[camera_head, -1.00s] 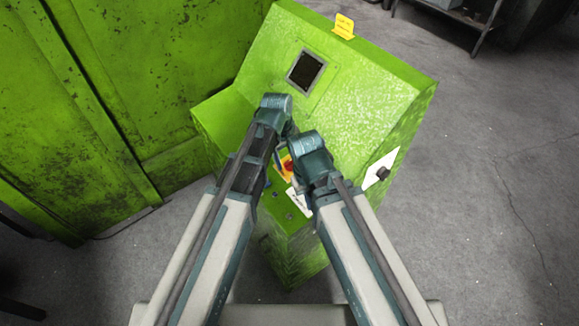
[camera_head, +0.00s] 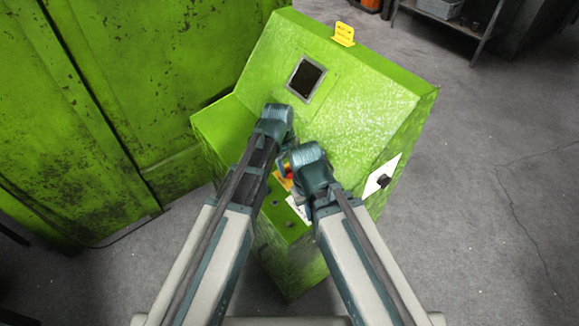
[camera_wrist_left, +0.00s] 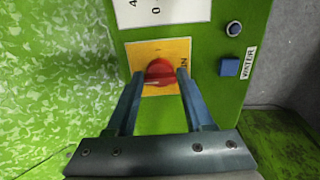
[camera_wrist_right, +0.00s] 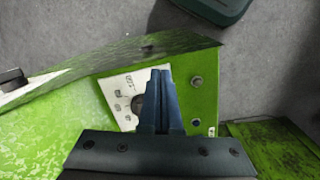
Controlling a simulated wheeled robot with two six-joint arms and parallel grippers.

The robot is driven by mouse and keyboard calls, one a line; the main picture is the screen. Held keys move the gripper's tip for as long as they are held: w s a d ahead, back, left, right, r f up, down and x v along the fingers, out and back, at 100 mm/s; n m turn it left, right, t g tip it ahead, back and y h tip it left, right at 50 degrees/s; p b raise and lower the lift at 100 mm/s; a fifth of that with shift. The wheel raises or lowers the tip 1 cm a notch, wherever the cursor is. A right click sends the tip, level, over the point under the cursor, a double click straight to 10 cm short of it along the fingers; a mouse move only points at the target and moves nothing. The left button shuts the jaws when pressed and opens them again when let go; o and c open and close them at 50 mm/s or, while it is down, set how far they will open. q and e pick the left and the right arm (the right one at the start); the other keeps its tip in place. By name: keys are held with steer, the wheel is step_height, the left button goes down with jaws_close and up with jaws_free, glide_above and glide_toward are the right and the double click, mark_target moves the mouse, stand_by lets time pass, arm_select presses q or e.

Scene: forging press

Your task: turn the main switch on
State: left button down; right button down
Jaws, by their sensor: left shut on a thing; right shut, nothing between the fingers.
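The main switch is a red knob (camera_wrist_left: 158,72) on a yellow plate (camera_wrist_left: 180,48) on the green console. In the left wrist view my left gripper (camera_wrist_left: 159,80) has one finger on each side of the knob and is shut on it. In the head view the knob (camera_head: 289,173) shows only in part between my two arms. My right gripper (camera_wrist_right: 161,72) is shut and empty, with its fingertips in front of a white dial label (camera_wrist_right: 116,88) and beside a dark round knob (camera_wrist_right: 137,104).
The green console (camera_head: 345,90) has a small dark window (camera_head: 306,78) and a yellow sign (camera_head: 343,35) on top. A blue square button (camera_wrist_left: 229,68) sits right of the switch. A large green cabinet wall (camera_head: 90,100) stands at the left.

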arm_select(q)
steer(key=m, duration=0.4)
steer(key=shift+a+m, duration=0.1)
steer(key=shift+m, duration=0.2)
steer(key=m, duration=0.4)
steer(key=shift+a+m, duration=0.1)
steer(key=shift+m, duration=0.2)
steer(key=m, duration=0.4)
steer(key=shift+f, duration=0.1)
steer(key=shift+a+m, duration=0.15)
steer(key=shift+m, duration=2.15)
steer(key=shift+c, duration=1.5)
jaws_free()
